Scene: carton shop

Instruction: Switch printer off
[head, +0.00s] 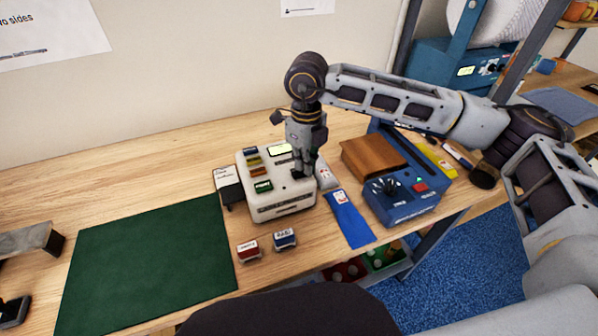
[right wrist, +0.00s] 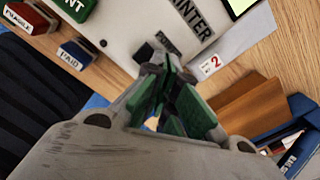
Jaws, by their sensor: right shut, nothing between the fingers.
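The printer (head: 281,203) is a pale box on the wooden table, with a small lit display (head: 279,149), a green PRINT button (head: 263,187) and coloured keys on top. In the right wrist view its top (right wrist: 118,25) shows the word PRINTER, a dark switch (right wrist: 144,52) and a small, partly hidden label beside it. My right gripper (head: 299,173) points down over the right part of the printer's top. Its fingers (right wrist: 168,77) are shut and empty, close to the dark switch. I cannot tell whether they touch it. My left gripper does not show.
A blue device (head: 405,205) with a knob and a brown block (head: 372,158) stand to the right. A blue cloth-like strip (head: 349,219) lies between. Red (head: 248,251) and blue (head: 285,239) stamps sit in front of the printer. A green mat (head: 150,260) lies clear at left.

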